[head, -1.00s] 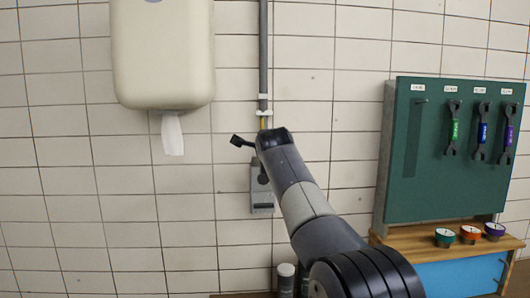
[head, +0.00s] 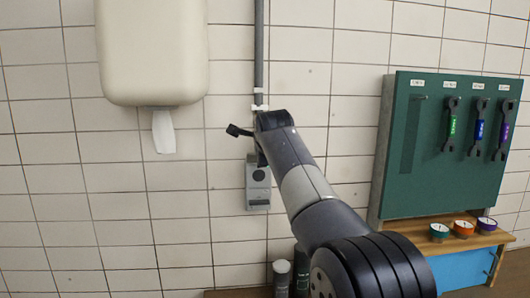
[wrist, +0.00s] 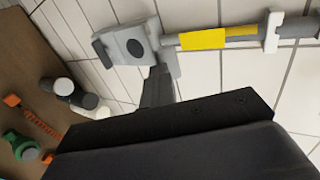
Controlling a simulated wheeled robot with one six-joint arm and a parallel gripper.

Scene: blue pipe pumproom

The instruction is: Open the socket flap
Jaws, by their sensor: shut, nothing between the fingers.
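The grey socket box (head: 258,197) is on the tiled wall below a vertical conduit. It also shows in the wrist view (wrist: 112,47), with a dark round face bare. In the wrist view a grey plate (wrist: 172,63) stands out at the box's conduit end; it looks like the flap, raised, but I cannot tell its exact angle. My gripper (wrist: 157,75) is shut and empty, its dark fingertips at or very near this plate. I cannot tell whether they touch. In the head view my arm hides most of the gripper and the box's upper end.
The grey conduit (head: 259,50) with a yellow band (wrist: 203,41) runs up from the box. A paper dispenser (head: 150,50) hangs to the left. A green tool board (head: 445,150) with several wrenches stands right. Dark and white-capped cylinders (head: 281,278) stand below.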

